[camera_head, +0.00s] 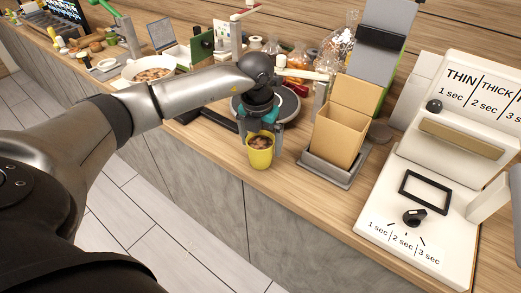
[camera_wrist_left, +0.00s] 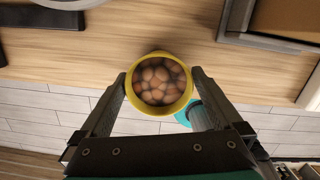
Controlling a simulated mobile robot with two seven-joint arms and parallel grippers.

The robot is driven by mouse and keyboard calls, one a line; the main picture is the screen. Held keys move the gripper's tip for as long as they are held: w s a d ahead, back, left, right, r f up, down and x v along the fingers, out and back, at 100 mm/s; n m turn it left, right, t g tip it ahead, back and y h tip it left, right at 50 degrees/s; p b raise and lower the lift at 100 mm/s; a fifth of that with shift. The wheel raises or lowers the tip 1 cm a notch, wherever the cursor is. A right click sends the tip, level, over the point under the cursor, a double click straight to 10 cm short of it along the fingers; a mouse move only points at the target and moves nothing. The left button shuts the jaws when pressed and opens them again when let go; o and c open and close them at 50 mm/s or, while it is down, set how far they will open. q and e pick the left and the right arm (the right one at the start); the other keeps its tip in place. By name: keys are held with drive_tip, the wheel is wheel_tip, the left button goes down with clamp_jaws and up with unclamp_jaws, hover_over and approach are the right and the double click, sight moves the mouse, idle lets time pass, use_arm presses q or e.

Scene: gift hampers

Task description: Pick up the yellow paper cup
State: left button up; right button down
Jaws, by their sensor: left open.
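The yellow paper cup (camera_head: 260,157) is at the front edge of the wooden counter in the head view, upright and filled with round brown pieces. In the left wrist view the cup (camera_wrist_left: 134,98) is seen from above. My left gripper (camera_head: 262,142) points down at the cup, with one finger on each side of it. In the wrist view the fingers of my left gripper (camera_wrist_left: 158,75) stand apart, close to the cup's rim. I cannot tell whether they touch it, or whether the cup's base rests on the counter. My right gripper is not in view.
A cardboard box (camera_head: 336,135) stands in a grey tray (camera_head: 344,178) just right of the cup. A white machine (camera_head: 389,214) with a dial is further right. A dark round plate (camera_head: 289,108) lies behind. A white bowl (camera_head: 128,73) is at the left.

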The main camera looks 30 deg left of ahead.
use_arm(q)
wheel_tip(320, 180, down, 4)
drive_tip(key=shift+f, duration=0.2)
drive_tip(key=shift+s+a, duration=0.1)
drive_tip(key=shift+c, duration=0.2)
drive_tip(key=shift+r, duration=0.1)
drive_tip(key=c, duration=1.2)
drive_tip(key=shift+r, duration=0.1)
wheel_tip(320, 180, up, 20)
drive_tip(key=p, duration=0.1)
drive_tip(key=shift+f, duration=0.2)
idle(0.7)
drive_tip(key=shift+r, duration=0.1)
idle(0.4)
